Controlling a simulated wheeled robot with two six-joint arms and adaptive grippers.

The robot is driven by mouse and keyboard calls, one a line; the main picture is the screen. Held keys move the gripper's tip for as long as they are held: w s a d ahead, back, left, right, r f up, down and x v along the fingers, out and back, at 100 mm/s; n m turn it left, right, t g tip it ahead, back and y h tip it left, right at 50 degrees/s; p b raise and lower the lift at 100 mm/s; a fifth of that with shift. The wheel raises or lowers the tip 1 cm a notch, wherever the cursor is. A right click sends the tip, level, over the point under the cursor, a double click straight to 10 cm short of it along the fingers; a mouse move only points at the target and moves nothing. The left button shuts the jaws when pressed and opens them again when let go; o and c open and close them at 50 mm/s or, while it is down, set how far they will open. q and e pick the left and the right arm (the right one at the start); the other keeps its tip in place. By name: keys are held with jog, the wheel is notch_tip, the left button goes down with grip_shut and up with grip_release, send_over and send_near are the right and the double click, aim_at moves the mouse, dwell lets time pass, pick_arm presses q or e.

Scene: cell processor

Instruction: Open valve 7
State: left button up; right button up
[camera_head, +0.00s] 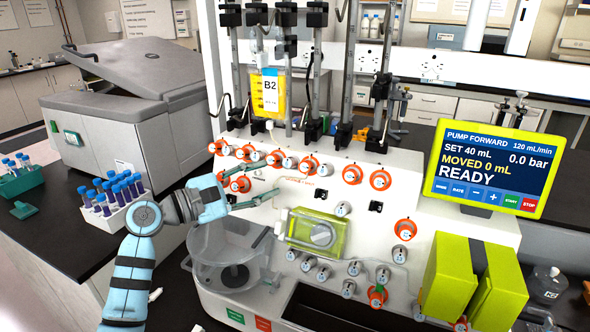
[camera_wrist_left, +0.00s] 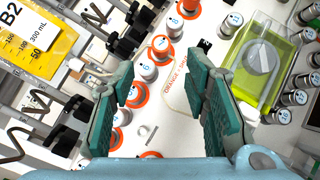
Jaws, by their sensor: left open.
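The white processor panel (camera_head: 330,192) carries several small valves with white numbered caps, some on orange rings, such as the row valve (camera_head: 309,163). My left gripper (camera_head: 277,175) is open and empty in front of the panel's upper left. In the left wrist view, its teal fingers (camera_wrist_left: 161,68) are spread apart, pointing at the panel. An orange-ringed valve (camera_wrist_left: 161,47) shows beyond the gap, and another orange-ringed valve (camera_wrist_left: 136,95) is partly hidden by the left finger. My right gripper is not seen.
A yellow-green pump housing (camera_head: 318,233) sits right of the gripper, with a clear bowl (camera_head: 230,255) below. A B2 bag (camera_head: 268,95) hangs above. The screen (camera_head: 487,168) reads READY. A tube rack (camera_head: 116,208) and centrifuge (camera_head: 125,110) stand left.

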aim_at(303, 168)
pick_arm(q)
jog(key=x, duration=0.9)
jog(key=shift+d+f, duration=0.1)
jog(key=shift+c, duration=0.6)
